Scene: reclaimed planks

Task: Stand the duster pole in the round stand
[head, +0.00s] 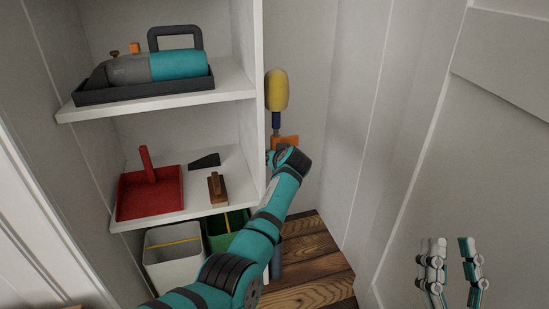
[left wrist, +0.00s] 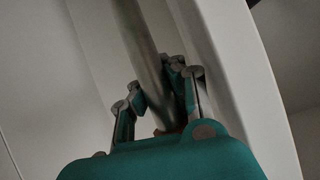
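The duster has a yellow head (head: 277,90) on a dark blue neck, upright in the narrow space right of the shelf unit. My left arm crosses in front, and its gripper is mostly hidden behind the wrist in the head view. In the left wrist view the grey duster pole (left wrist: 148,50) runs between the fingers of my left gripper (left wrist: 157,85), which press close on both sides. A grey-blue upright piece shows low behind my arm; I cannot tell whether it is the pole's lower end. I cannot make out the round stand. My right gripper (head: 454,262) is open and empty.
The shelf unit (head: 225,78) holds a teal and grey device in a dark tray (head: 150,90), a red dustpan (head: 150,192) and a wooden brush (head: 217,188). White (head: 172,262) and green bins stand below. Plank floor (head: 312,262) shows between the unit and the right wall.

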